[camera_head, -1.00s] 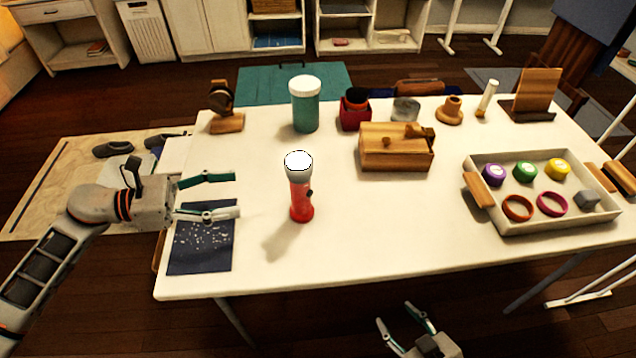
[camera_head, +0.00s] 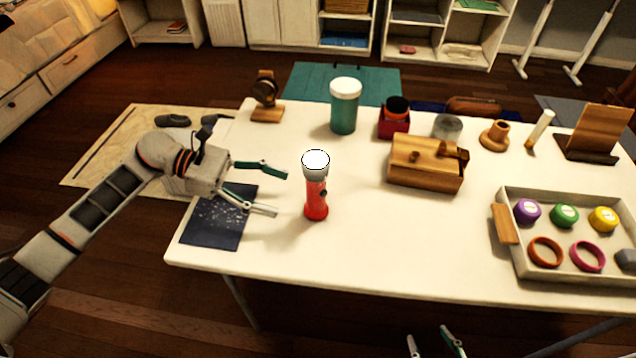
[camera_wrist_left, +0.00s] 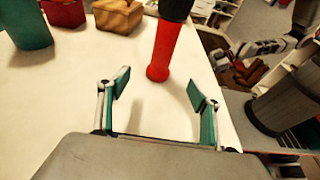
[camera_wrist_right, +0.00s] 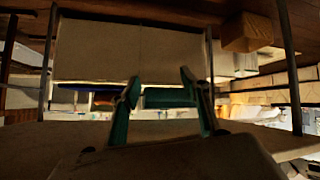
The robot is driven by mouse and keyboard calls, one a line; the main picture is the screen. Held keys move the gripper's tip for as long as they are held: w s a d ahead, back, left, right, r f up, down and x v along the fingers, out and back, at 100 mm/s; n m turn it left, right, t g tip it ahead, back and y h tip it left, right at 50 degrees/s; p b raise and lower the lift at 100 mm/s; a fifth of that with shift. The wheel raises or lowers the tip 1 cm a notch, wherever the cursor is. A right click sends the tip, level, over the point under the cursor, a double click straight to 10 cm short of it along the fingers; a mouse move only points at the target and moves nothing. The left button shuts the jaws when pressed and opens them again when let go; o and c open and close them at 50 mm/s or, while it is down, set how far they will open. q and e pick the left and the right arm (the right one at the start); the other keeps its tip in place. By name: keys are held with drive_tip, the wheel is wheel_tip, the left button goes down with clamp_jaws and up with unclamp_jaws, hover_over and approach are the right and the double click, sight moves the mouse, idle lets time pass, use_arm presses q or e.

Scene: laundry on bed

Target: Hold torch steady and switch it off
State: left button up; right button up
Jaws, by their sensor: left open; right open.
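The torch (camera_head: 316,193) stands upright on the white table, with a red body, a lit white head at the top and a dark switch (camera_head: 323,193) on its right side. In the left wrist view the torch's red body (camera_wrist_left: 163,50) rises ahead, a little beyond the fingertips. My left gripper (camera_head: 282,193) is open and empty just left of the torch, not touching it. My right gripper (camera_head: 432,338) is open and empty, low in front of the table's front edge; its fingers also show in the right wrist view (camera_wrist_right: 158,88).
A dark speckled sheet (camera_head: 213,225) lies under my left gripper. A teal jar (camera_head: 344,112), a wooden box (camera_head: 427,175) and a tray (camera_head: 515,250) with colored pieces stand behind and to the right. The tabletop in front of the torch is clear.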

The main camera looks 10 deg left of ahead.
sight(310, 203)
use_arm(q)
drive_tip(key=p+x, duration=0.1)
drive_tip(key=x, duration=0.3)
drive_tip(key=shift+d+r, duration=0.1)
drive_tip(key=shift+d, duration=0.3)
drive_tip(key=shift+d+f+b, duration=0.3)
drive_tip(key=shift+d+f, duration=0.3)
drive_tip(key=shift+d, duration=0.35)
drive_tip(key=shift+d+f, duration=0.2)
drive_tip(key=shift+d, duration=0.8)
drive_tip(key=c, duration=1.2)
use_arm(e)
drive_tip(key=shift+s, duration=0.15)
use_arm(q)
drive_tip(key=shift+f, duration=0.1)
use_arm(e)
drive_tip(key=shift+f, duration=0.1)
clamp_jaws()
use_arm(q)
drive_tip(key=shift+f, duration=0.1)
